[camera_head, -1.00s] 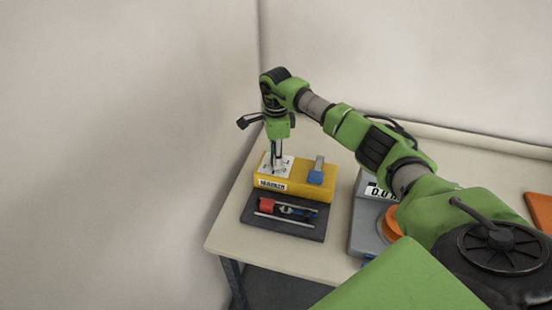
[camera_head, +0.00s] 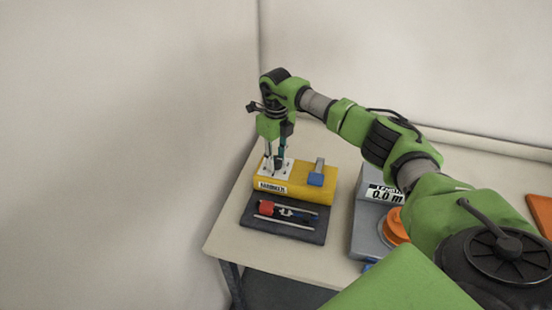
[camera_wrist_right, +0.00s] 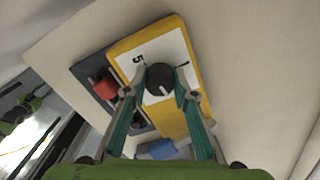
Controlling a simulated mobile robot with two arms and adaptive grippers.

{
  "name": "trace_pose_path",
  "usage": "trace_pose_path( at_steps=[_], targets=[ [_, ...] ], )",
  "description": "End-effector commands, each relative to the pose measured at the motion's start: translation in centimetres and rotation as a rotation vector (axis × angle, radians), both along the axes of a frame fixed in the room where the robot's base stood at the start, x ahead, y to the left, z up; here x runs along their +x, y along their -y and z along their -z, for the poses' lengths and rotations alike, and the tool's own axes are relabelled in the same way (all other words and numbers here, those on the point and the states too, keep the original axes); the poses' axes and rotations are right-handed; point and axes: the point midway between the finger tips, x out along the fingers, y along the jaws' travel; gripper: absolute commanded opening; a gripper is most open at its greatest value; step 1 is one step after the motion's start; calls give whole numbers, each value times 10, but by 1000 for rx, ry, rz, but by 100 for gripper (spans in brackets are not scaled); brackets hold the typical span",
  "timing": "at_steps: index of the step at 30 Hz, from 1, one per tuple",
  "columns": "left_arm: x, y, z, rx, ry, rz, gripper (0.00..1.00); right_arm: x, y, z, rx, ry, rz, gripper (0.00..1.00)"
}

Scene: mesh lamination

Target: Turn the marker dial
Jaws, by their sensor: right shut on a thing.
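The yellow marker box (camera_head: 285,184) stands on the table with a white dial plate on its top left part. It also shows in the right wrist view (camera_wrist_right: 125,46). The black marker dial (camera_wrist_right: 160,79) sits on the white plate (camera_wrist_right: 178,56), where a "5" is printed. My right gripper (camera_head: 274,166) points down over the plate. In the right wrist view its fingertips (camera_wrist_right: 161,92) are on either side of the dial, shut on it. In the head view the fingers partly hide the dial. My left gripper is not in view.
A blue lever (camera_head: 316,177) is on the box's right part. In front lies a dark tray (camera_head: 284,230) with a red block (camera_head: 266,208) and rods. A grey length device (camera_head: 368,205) with an orange disc (camera_head: 393,226) stands right. The table's left edge is close.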

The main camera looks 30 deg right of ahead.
Motion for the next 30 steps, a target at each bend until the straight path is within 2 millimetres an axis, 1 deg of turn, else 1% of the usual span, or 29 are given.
trace_pose_path(
  at_steps=[9,18,24,30],
  targets=[
    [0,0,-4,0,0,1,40,1,1,-2,-1,2,298,4],
    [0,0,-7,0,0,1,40,1,2,-2,0,2,532,4],
    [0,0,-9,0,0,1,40,1,2,-2,-1,3,633,4],
    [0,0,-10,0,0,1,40,1,2,-2,-1,3,686,4]
  ],
)
